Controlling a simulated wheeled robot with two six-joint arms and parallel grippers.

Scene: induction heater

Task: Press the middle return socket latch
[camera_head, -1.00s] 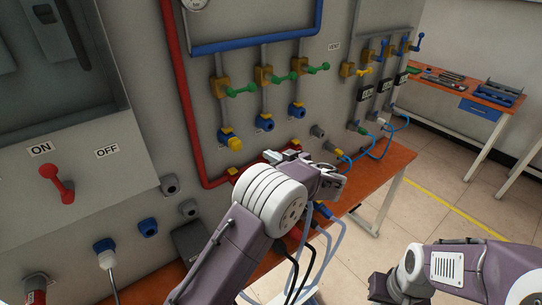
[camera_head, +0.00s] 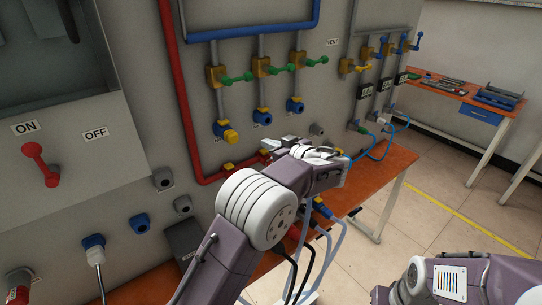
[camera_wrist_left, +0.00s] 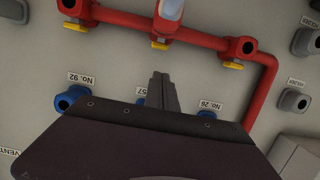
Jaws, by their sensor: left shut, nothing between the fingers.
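Three blue return sockets line the panel under green-handled valves. The middle return socket (camera_head: 262,116) shows in the head view; its latch is too small to make out. In the left wrist view, which is upside down, only a blue sliver of the middle socket (camera_wrist_left: 140,102) shows beside the fingers, under a partly hidden label ending in 57. My left gripper (camera_head: 278,146) is shut and empty, below the middle socket in the head view. Its closed fingers (camera_wrist_left: 163,90) stand in front of the panel; contact cannot be told. My right arm shows at the lower right, without its fingers.
A red pipe (camera_head: 186,110) with yellow-latched fittings runs below the blue sockets. Hoses hang over the orange bench (camera_head: 385,170). Another bench (camera_head: 440,88) stands farther right.

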